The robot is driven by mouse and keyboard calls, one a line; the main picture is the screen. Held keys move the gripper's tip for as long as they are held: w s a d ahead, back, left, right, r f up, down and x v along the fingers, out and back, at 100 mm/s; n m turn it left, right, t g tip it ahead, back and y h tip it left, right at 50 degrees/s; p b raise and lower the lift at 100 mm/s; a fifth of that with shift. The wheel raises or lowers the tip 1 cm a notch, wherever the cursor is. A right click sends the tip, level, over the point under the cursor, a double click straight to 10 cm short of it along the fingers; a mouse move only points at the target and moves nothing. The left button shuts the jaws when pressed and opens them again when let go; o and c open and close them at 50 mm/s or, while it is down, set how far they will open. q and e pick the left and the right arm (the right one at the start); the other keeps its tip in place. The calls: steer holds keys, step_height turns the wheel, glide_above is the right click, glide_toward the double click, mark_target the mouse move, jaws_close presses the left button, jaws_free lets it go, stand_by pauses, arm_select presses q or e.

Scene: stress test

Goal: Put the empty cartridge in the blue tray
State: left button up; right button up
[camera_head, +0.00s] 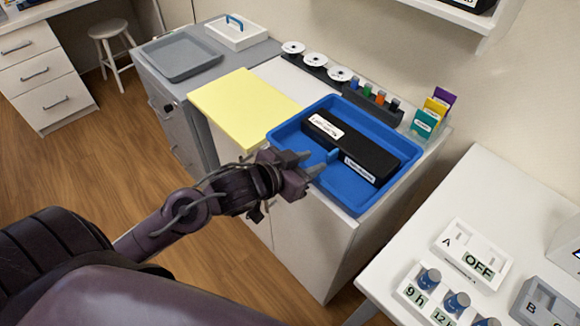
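The blue tray (285,132) sits on the white cabinet top at the centre right. A long black cartridge shape (368,146) lies in it, with one white label on top and another on its near side. I cannot tell whether this is one cartridge or two side by side, and the label text is too small to read. A small blue piece sticks out on the near side. My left gripper (313,163) is at the tray's near left rim, its fingers apart and pointing toward the cartridge, with nothing seen between them. My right gripper is not in view.
A yellow sheet (243,106) lies left of the tray. White reels (340,74), small coloured bottles (380,97) and coloured cards (433,112) stand behind it. A grey tray (182,57) is further left. A white table (480,205) with labelled holders stands at right.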

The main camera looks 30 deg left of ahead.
arm_select(q)
steer(key=p+v, duration=0.1)
steer(key=v, duration=0.5)
steer(key=shift+s+r, duration=0.2)
steer(key=shift+s, duration=0.05)
steer(key=shift+a, duration=0.1)
